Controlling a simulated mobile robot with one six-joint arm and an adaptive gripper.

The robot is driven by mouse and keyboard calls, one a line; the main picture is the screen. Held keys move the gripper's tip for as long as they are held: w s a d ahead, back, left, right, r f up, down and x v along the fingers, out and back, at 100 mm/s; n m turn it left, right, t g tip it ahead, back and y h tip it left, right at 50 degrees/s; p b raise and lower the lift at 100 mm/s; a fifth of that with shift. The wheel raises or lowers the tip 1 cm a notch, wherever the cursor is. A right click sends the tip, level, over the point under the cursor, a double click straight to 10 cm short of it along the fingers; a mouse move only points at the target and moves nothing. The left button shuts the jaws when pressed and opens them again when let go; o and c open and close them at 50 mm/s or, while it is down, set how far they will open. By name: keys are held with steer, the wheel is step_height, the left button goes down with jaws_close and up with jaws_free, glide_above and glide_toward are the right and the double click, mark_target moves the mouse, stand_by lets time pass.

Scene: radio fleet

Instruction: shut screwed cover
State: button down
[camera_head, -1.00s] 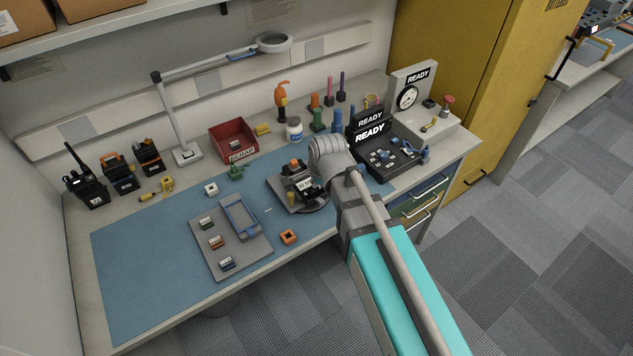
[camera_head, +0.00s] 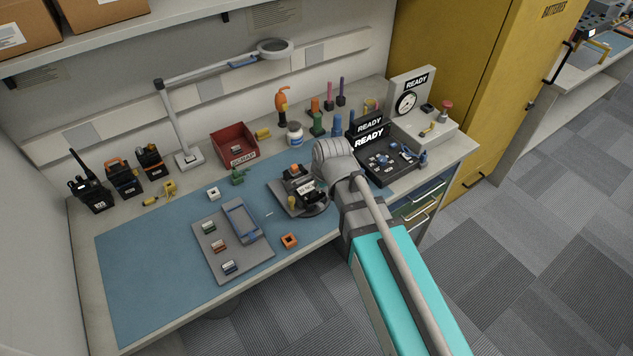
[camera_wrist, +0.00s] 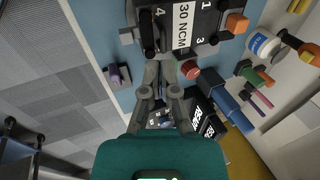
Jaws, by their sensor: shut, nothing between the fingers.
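A dark device (camera_head: 304,188) sits on a grey fixture plate (camera_head: 279,195) on the blue mat, partly hidden by my wrist. In the wrist view the device (camera_wrist: 205,45) carries a white label "30 NCM" and the corner numbers 1, 3 and 4. An orange block (camera_wrist: 237,23) and a red round knob (camera_wrist: 189,70) show near it. In the head view the fingers are hidden behind my wrist.
A grey tray (camera_head: 211,256) with small labelled parts lies left, beside an orange square part (camera_head: 289,241). A red scrap bin (camera_head: 234,145), a white bottle (camera_head: 295,134) and several radios stand behind. A black "READY" unit (camera_head: 391,166) stands close on the right. The mat's left part is clear.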

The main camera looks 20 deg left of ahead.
steer(key=s+d+f+p+v, duration=0.1)
steer(key=d+p+v, duration=0.1)
steer(key=p+v, duration=0.6)
steer(key=shift+s+p+v, duration=0.25)
steer(key=shift+p+v, duration=0.15)
steer(key=shift+v, duration=1.25)
steer(key=shift+f, duration=0.1)
steer(key=w+d+f+n+g+h, duration=0.1)
steer(key=w+d+n, duration=0.1)
steer(key=d, duration=1.4)
steer(key=w+d+f+n+g+h+b, duration=0.1)
steer(key=d+n, duration=0.4)
steer(key=d, duration=1.2)
steer(key=shift+w+d+f+g+h+b, duration=0.15)
steer(key=shift+w+f+g+h+b, duration=0.15)
steer(key=shift+w+f+g+h, duration=0.15)
steer(key=shift+r, duration=0.1)
